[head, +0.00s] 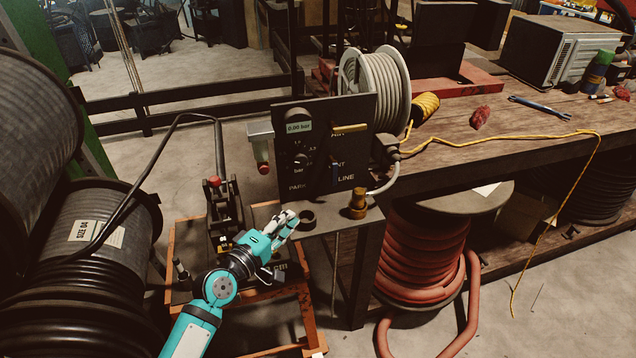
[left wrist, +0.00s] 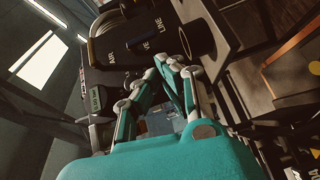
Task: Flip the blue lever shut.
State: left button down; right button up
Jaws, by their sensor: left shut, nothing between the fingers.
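The blue lever (head: 335,173) is a small dark blue bar on the lower right of the black control panel (head: 317,188), beside the LINE label. It looks roughly upright. Above it on the panel is a yellow lever (head: 350,128) lying level. My left gripper (head: 288,218) is shut and empty, below and left of the blue lever, apart from it in the head view. My right gripper is not in view.
A hose reel (head: 375,85) stands behind the panel on the wooden bench (head: 450,140). A brass fitting (head: 357,204) and a dark ring (head: 307,217) are on the shelf below the panel, near my left fingers.

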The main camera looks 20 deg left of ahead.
aim_at(332, 170)
pick_arm(q)
jog(key=shift+w+a+r+n+t+y, duration=0.25)
jog(key=shift+w+a+r+n, duration=0.1)
jog(key=shift+a+n, duration=0.15)
jog(key=shift+w+a+r+n+t+y, duration=0.15)
jog(key=shift+w+a+r+n+t, duration=0.15)
jog(key=shift+w+a+n, duration=0.15)
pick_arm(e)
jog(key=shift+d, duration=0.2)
pick_arm(q)
jog(key=shift+s, duration=0.15)
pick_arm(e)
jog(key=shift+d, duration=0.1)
pick_arm(q)
jog(key=w, duration=0.3)
jog(key=w+d, duration=0.1)
jog(key=w, duration=0.2)
jog(key=w+d, duration=0.1)
jog(key=w, duration=0.3)
jog(key=shift+w+p, duration=0.1)
jog(key=shift+p, duration=0.3)
jog(key=shift+w+d+p, duration=0.4)
jog(key=shift+w+d, duration=0.3)
jog(key=shift+d, duration=0.3)
jog(key=shift+w+d, duration=0.3)
jog(key=shift+d, duration=0.3)
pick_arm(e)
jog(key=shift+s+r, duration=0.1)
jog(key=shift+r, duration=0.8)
